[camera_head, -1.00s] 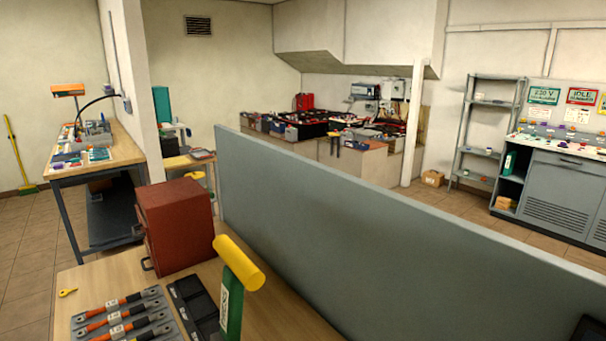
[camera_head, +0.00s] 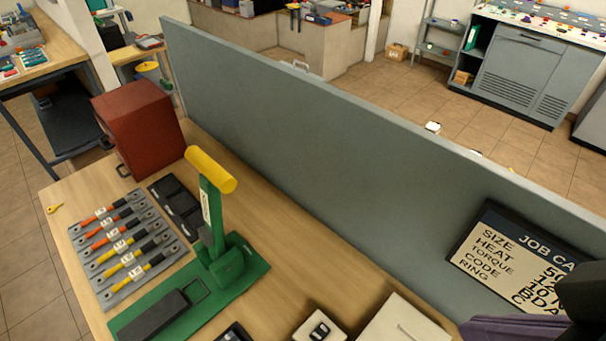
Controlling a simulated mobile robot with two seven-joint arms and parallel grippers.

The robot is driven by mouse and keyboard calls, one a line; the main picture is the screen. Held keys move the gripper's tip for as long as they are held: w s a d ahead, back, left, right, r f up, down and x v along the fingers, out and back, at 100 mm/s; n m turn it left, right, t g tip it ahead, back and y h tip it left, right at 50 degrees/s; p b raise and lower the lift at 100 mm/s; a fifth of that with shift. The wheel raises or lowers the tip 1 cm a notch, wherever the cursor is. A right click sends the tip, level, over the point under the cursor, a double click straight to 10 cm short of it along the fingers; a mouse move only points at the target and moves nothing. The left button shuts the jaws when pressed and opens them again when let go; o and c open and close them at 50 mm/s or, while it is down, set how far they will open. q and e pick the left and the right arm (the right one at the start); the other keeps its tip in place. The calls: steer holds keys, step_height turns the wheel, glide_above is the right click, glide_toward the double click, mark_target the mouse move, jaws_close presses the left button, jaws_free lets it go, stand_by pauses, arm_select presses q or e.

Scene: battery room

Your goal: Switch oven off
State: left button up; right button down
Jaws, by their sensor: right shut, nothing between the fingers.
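No thing in view is clearly marked as an oven. A rust-red box (camera_head: 141,125) with dark handles stands at the back left of the wooden bench and may be it; no switch shows on its visible faces. A small white box (camera_head: 320,327) with a dark rocker-like piece on top sits at the bench's front edge, partly cut off. My right gripper (camera_head: 578,290) shows as a dark shape at the lower right edge, in front of the job card board. It is shut and empty, well apart from the red box. My left gripper is not in view.
A green press (camera_head: 226,262) with a yellow handle stands mid-bench. Cables with lugs (camera_head: 122,240) lie on a grey rack at left. A tall grey partition (camera_head: 350,140) closes the back; a job card board (camera_head: 515,258) hangs there. Bare wood lies between press and partition.

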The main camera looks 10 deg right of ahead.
steer(key=w+a+f+n+t+y+b, duration=0.1)
steer(key=w+a+f+b, duration=0.1)
steer(key=f+b, duration=0.55)
steer(key=w+a+f+n+y+b, duration=0.1)
steer(key=w+f+y+b, duration=0.15)
steer(key=f+b, duration=0.55)
steer(key=n+y+b, duration=0.2)
steer(key=b, duration=1.4)
glide_above(318, 340)
steer(key=shift+t, duration=0.3)
steer(key=f, duration=2)
steer(key=shift+w+d+f, duration=0.1)
steer(key=shift+w+f, duration=0.15)
steer(key=shift+f, duration=0.1)
steer(key=shift+s+f, duration=0.2)
steer(key=shift+f, duration=1)
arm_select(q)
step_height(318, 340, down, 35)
arm_select(e)
steer(key=shift+f, duration=0.65)
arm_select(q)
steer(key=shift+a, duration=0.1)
